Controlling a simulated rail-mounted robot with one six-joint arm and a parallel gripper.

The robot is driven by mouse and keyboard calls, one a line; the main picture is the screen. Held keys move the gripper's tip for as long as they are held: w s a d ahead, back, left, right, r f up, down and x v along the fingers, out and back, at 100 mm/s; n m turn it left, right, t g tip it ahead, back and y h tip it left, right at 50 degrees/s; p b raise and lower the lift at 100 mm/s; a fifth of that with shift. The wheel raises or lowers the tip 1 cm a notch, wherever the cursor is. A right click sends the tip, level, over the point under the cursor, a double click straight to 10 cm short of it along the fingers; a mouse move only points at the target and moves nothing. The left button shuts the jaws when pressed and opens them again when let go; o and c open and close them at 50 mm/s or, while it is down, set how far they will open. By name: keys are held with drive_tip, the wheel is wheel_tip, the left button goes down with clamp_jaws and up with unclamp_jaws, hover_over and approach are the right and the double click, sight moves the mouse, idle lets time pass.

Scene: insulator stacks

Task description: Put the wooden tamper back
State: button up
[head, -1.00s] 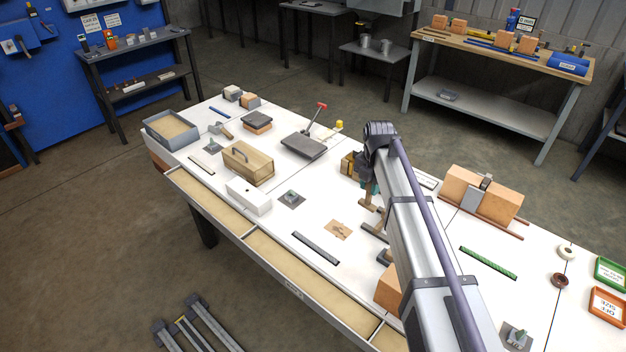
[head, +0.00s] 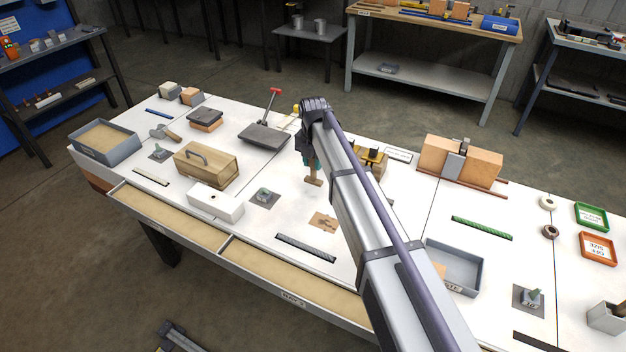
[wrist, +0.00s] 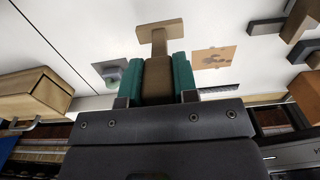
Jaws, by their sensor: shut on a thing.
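The wooden tamper (head: 314,182) is a brown T-shaped piece with a thick handle and a pale crossbar. My gripper (head: 310,163) is shut on its handle and holds it crossbar down over the white table. In the wrist view the tamper (wrist: 159,62) sits between the two teal fingers of my gripper (wrist: 160,78), crossbar pointing away from the jaws. Whether the crossbar touches the table I cannot tell. A brown patch with dark marks (head: 325,221) lies in front of the tamper in the head view; the patch also shows in the wrist view (wrist: 214,60).
A grey pad with a green-grey piece (head: 264,198), a white block (head: 215,201) and a handled wooden box (head: 206,164) stand to the left. A black pan (head: 264,137) lies behind. A grey tray (head: 455,268) and brick blocks (head: 460,161) are at right.

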sight(313, 179)
wheel_tip(313, 179, down, 4)
drive_tip(key=b, duration=0.3)
drive_tip(key=shift+b, duration=0.4)
drive_tip(key=shift+r, duration=0.3)
drive_tip(key=shift+c, duration=0.4)
drive_tip(key=shift+a+f, duration=0.1)
drive_tip(key=shift+f, duration=0.15)
drive_tip(key=o, duration=1)
drive_tip(key=shift+r, duration=0.1)
wheel_tip(313, 179, up, 13)
drive_tip(key=p, duration=1.2)
drive_tip(key=shift+p, duration=0.4)
drive_tip(key=shift+f, duration=0.25)
drive_tip(key=shift+f, duration=0.1)
